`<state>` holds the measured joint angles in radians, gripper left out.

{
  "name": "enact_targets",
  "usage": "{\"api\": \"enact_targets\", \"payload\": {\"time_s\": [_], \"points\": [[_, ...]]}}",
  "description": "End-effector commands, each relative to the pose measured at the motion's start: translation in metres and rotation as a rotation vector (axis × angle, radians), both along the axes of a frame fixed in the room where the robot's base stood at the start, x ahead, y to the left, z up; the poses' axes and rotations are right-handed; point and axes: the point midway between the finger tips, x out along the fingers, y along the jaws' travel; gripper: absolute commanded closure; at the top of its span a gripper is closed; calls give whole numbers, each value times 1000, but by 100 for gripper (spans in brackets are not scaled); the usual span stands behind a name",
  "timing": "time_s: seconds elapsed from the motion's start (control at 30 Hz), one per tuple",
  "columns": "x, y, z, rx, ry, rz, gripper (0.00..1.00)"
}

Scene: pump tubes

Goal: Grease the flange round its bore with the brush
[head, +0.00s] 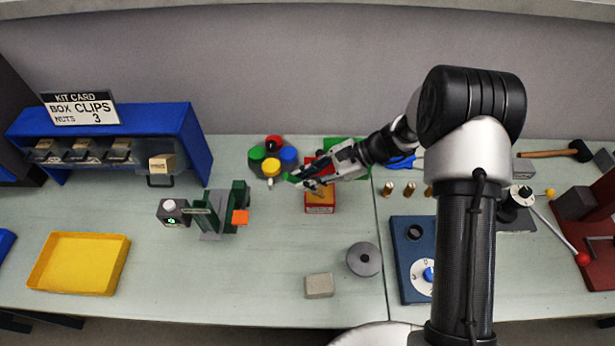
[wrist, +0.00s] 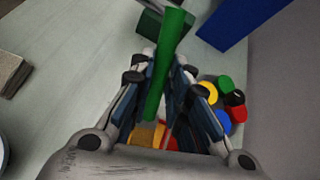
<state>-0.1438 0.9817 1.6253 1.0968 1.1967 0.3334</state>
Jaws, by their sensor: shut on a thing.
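My gripper (head: 302,180) is shut on a green bar, which looks like the brush's handle; it shows between the fingers in the wrist view (wrist: 163,72). Only a short green end shows in the head view, and I cannot make out bristles. My gripper is above and beside a red box (head: 319,209) with a yellowish top, at the back middle of the bench. A round grey disc (head: 363,259) with a dark central hole, which looks like the flange, lies on the bench nearer the front, away from my gripper.
Coloured round caps (head: 271,168) stand left of my gripper. A green and grey fixture (head: 230,209) stands further left, beyond it a yellow tray (head: 78,263). A grey block (head: 319,286) lies near the disc. A blue panel (head: 405,255) is to its right.

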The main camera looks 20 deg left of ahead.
Motion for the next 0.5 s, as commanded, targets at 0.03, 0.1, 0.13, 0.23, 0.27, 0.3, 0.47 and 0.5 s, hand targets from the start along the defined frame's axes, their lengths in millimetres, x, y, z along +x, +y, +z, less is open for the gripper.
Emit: {"api": "enact_targets", "payload": {"time_s": [0.03, 0.1, 0.13, 0.23, 0.27, 0.3, 0.47, 0.5], "points": [[0, 0, 4, 0, 0, 0, 100], [0, 0, 10, 0, 0, 0, 100], [0, 0, 12, 0, -1, 1, 100], [0, 0, 21, 2, -1, 0, 100], [0, 0, 24, 2, -1, 0, 100], [0, 0, 27, 2, -1, 0, 100], [1, 0, 40, 2, -1, 0, 100], [0, 0, 43, 2, -1, 0, 100]]}}
